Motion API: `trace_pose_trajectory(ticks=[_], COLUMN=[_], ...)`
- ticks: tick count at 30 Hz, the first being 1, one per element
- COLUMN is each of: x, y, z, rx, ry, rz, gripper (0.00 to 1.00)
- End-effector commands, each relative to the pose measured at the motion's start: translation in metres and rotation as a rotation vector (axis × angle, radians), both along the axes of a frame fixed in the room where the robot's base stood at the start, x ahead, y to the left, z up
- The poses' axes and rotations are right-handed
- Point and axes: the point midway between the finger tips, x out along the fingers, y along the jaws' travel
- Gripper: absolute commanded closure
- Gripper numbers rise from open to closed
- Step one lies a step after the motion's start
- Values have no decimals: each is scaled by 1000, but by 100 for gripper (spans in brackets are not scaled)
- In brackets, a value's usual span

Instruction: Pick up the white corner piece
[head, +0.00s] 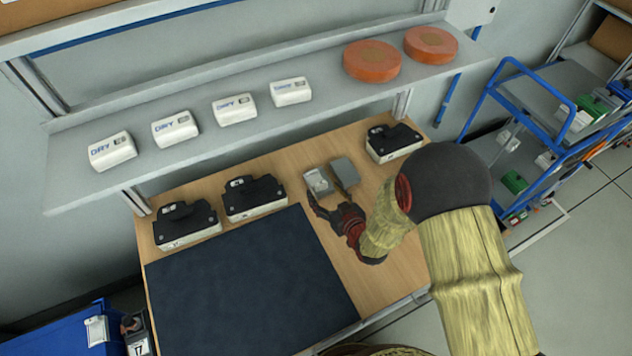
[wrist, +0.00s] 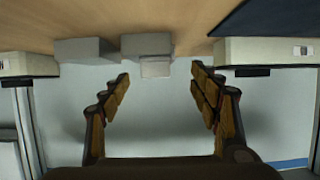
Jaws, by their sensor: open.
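The white corner piece (head: 317,182) looks like a small pale grey-white block on the wooden table, just left of a darker grey block (head: 345,172). In the wrist view, the white piece (wrist: 147,44) lies beyond the fingertips, between their lines and left of the middle. The grey block (wrist: 84,50) is further left there. My gripper (head: 331,205) is open and empty, at the near side of the white piece. Both of its fingers (wrist: 160,76) show apart in the wrist view, with a gap before the piece.
Black-and-white devices stand on the table (head: 286,172), two to the left (head: 255,198) and one to the right (head: 393,142). A dark mat (head: 250,285) covers the front. A shelf (head: 230,135) above holds several white DRY packs and two orange rolls (head: 372,60). A blue cart (head: 540,95) stands right.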

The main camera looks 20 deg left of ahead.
Motion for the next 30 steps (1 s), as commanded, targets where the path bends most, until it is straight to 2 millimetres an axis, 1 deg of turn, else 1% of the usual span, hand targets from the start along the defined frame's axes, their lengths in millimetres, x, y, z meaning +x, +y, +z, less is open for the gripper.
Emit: trace_pose_trajectory(ticks=[6, 9, 13, 19, 30], x=[22, 28, 31, 32, 32], y=[22, 30, 33, 34, 33], z=[-8, -13, -14, -14, -14], rx=[0, 0, 0, 0, 0], ry=[-1, -2, 0, -1, -1], rz=[0, -1, -1, -2, -2], gripper=[38, 38, 38, 38, 59])
